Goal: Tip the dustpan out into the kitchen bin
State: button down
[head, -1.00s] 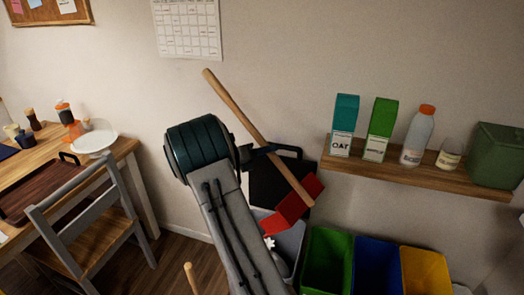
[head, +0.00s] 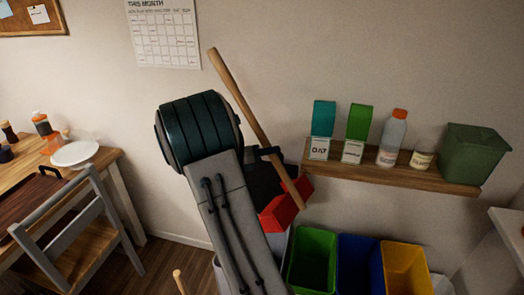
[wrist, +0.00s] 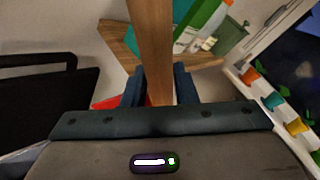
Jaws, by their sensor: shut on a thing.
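My gripper (head: 268,153) is shut on the long wooden handle (head: 243,104) of the red dustpan (head: 279,213). The handle leans, its top end up and left, its pan end down and right. The pan is beside my forearm, in front of the raised black lid (head: 258,178) of the grey kitchen bin (head: 282,241). My forearm hides most of the bin and part of the pan; I cannot see what is in the pan. In the wrist view the handle (wrist: 151,45) stands between my fingers (wrist: 159,86), and a bit of red shows beside them.
Open green (head: 313,257), blue (head: 361,265) and yellow (head: 405,266) bins stand to the right. Above them a wall shelf (head: 400,173) holds cartons, a bottle, a jar and a green canister. A chair (head: 80,225) and table stand left. A wooden stick end (head: 179,280) shows low down.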

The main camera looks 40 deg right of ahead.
jog(key=shift+s+d+r+m+p, duration=0.25)
jog(key=shift+s+r+p, duration=0.1)
jog(key=shift+s+r, duration=0.25)
jog(key=shift+s+d+r+m+p, duration=0.15)
jog(key=shift+s+d+r+p, duration=0.15)
jog(key=shift+s+r, duration=0.3)
jog(key=s+b, duration=0.2)
jog(key=shift+s+d+f+m+y+b, duration=0.1)
jog(key=shift+d+f+m+y+b, duration=0.05)
jog(key=shift+d+m+y+b, duration=0.2)
jog(key=s+d+r+m+t+y+b, duration=0.1)
jog(key=s+d+m+t+y+b, duration=0.1)
jog(key=s+b, duration=0.5)
jog(key=shift+s+d+r+m+t, duration=0.35)
jog(key=shift+s+d+m, duration=0.5)
jog(key=shift+s, duration=0.55)
jog(key=shift+d, duration=0.1)
